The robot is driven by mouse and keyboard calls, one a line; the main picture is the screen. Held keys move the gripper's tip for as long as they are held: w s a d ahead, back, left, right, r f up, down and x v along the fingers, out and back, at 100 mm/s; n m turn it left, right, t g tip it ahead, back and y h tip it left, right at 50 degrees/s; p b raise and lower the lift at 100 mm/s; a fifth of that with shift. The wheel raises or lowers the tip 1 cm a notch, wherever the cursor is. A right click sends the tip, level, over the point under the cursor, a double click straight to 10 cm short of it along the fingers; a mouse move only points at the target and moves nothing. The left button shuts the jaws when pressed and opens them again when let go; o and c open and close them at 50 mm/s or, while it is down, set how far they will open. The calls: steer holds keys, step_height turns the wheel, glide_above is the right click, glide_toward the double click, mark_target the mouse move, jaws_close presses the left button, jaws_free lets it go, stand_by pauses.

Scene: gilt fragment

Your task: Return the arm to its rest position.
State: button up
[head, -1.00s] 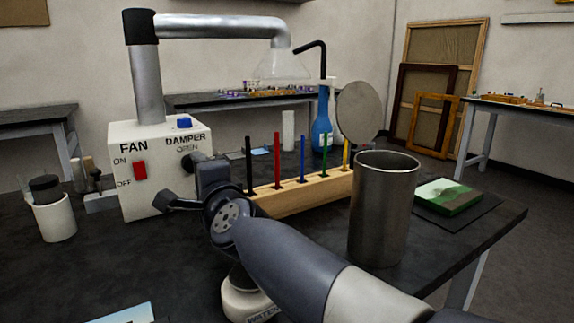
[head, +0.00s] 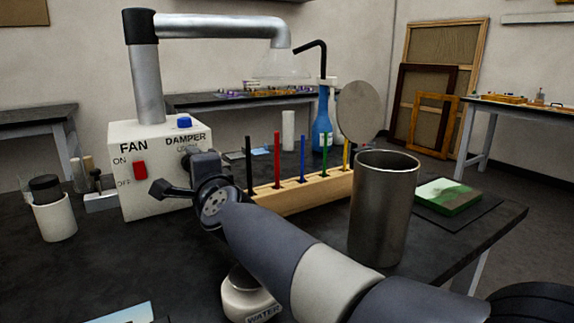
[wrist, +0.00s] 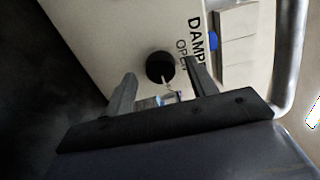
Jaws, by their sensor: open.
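My gripper (head: 172,173) is open in front of the white fan box (head: 150,195), at the damper side of its face. One dark finger points left toward the box; my wrist and arm reach back to the lower right. In the wrist view, both fingers of my gripper (wrist: 160,74) are spread apart. A round black knob (wrist: 158,66) on the box shows between and beyond the fingertips. I cannot tell whether they touch it. Nothing is clearly held. In the head view my gripper hides part of the box's face and the word under DAMPER.
A wooden rack (head: 305,193) of coloured sticks and a tall metal cup (head: 383,210) stand close right of my arm. A WATER jar (head: 247,295) sits below it. A white cup (head: 54,217) is at left.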

steer(key=n+p, duration=0.1)
steer(key=n, duration=0.5)
steer(key=n+p, duration=0.1)
steer(key=n, duration=0.5)
steer(key=w+n+p, duration=0.1)
steer(key=n, duration=0.5)
steer(key=shift+a+f, duration=0.1)
steer(key=shift+a, duration=0.05)
